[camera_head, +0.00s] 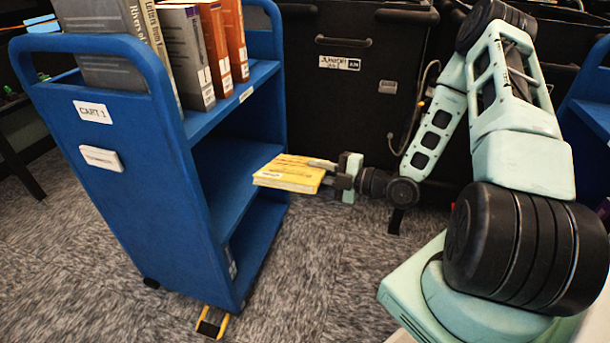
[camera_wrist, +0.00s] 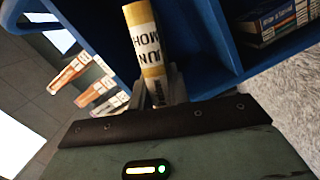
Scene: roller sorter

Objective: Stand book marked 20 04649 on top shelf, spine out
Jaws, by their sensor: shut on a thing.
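My gripper (camera_head: 340,175) is shut on a yellow book (camera_head: 290,173) and holds it nearly flat, beside the open side of the blue cart (camera_head: 110,140). The book's far end is close to the cart's middle shelf; I cannot tell if they touch. In the wrist view the book (camera_wrist: 146,40) shows a pale label with large letters, partly "JUN" and "MOH". The number 20 04649 is not readable. The cart's top shelf (camera_head: 262,75) holds several upright books at its left part, with bare shelf to the right of the orange book (camera_head: 233,40).
The cart has a raised end frame at each end and a "CART 1" label (camera_head: 93,111). A lower shelf holds a few books (camera_wrist: 275,20). A black cabinet (camera_head: 350,90) stands behind. Carpet (camera_head: 290,290) lies clear in front.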

